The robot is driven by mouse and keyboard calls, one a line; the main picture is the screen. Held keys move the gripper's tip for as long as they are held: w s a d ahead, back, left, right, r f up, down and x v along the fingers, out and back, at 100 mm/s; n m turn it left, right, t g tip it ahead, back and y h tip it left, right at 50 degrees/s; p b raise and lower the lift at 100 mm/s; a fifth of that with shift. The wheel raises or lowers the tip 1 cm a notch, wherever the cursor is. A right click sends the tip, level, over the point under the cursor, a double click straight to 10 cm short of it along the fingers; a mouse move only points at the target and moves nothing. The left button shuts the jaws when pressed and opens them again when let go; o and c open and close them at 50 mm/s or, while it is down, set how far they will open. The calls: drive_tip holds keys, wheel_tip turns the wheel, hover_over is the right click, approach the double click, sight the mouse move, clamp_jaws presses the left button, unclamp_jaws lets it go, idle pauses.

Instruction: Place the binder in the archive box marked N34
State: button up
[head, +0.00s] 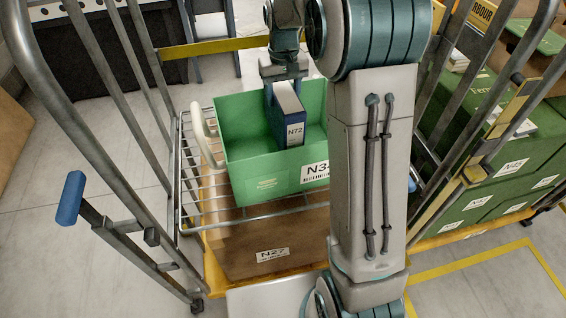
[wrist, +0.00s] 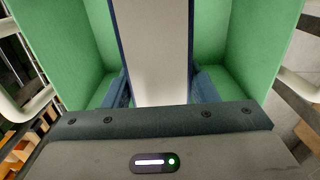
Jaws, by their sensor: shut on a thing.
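The binder (head: 288,113) is dark blue with a pale edge and a white label reading N72. It is upright, its lower part inside the green archive box (head: 258,168), whose front label starts N34 and is partly hidden by my arm. My gripper (head: 284,80) is above the box, shut on the binder's top. In the wrist view the binder (wrist: 155,50) stands between my fingers (wrist: 160,88), with green box walls (wrist: 60,45) on both sides. Whether the binder touches the box floor is hidden.
The box stands on a wire shelf (head: 190,190) of a cart with metal rails (head: 75,125). A brown box marked N27 (head: 265,245) is below. Green boxes (head: 495,170), one marked N45, are stacked at the right. A white handle (head: 205,135) is at the box's left.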

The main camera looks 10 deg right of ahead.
wheel_tip(320, 180, down, 11)
drive_tip(key=shift+r, duration=0.15)
idle(0.4)
drive_tip(key=shift+f, duration=0.25)
drive_tip(key=o, duration=1.6)
drive_tip(key=shift+r, duration=0.1)
